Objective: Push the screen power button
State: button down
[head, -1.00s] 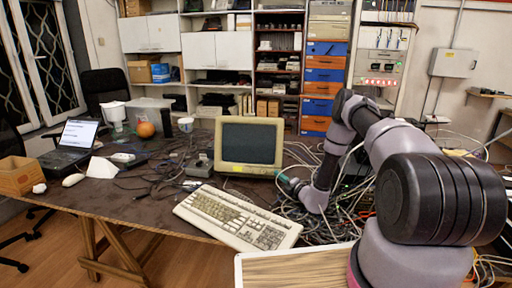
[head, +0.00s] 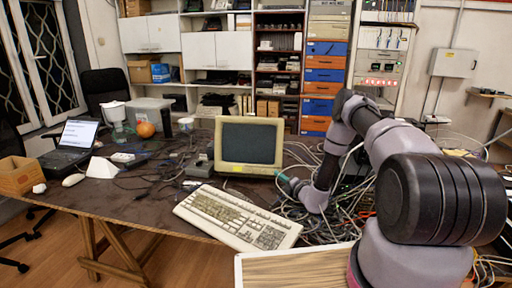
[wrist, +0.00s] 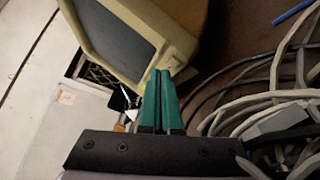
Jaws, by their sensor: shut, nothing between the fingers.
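The screen (head: 249,143) is a beige boxy monitor with a dark, blank display, upright on the desk in the head view. In the wrist view the screen (wrist: 128,38) appears tilted at the top, with its lower frame corner at the fingertips. My gripper (head: 283,178) is at the lower right corner of the screen. In the wrist view my gripper (wrist: 160,76) shows two green fingers pressed together, with nothing between them. The tips overlap the screen's lower corner; I cannot tell whether they touch it. The power button is not clearly visible, perhaps hidden by the fingertips.
A beige keyboard (head: 236,217) lies in front of the screen. Tangled cables (head: 325,215) cover the desk (head: 130,204) right of the screen, around my arm. A small grey box (head: 199,168) stands left of the screen. A laptop (head: 75,145) is at the far left.

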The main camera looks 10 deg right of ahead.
jog(key=shift+w, duration=0.15)
jog(key=shift+w+d+f, duration=0.1)
jog(key=shift+w, duration=0.15)
jog(key=shift+w, duration=0.15)
dwell(0.4)
jog(key=shift+s, duration=0.6)
jog(key=shift+s+a+r, duration=0.25)
jog(key=shift+s+r, duration=0.1)
jog(key=shift+s, duration=0.55)
jog(key=shift+s+a+r, duration=0.3)
jog(key=shift+s+r, duration=0.05)
jog(key=shift+s, duration=0.6)
jog(key=shift+s+a+r, duration=0.25)
jog(key=shift+s+r, duration=0.1)
jog(key=shift+s, duration=0.55)
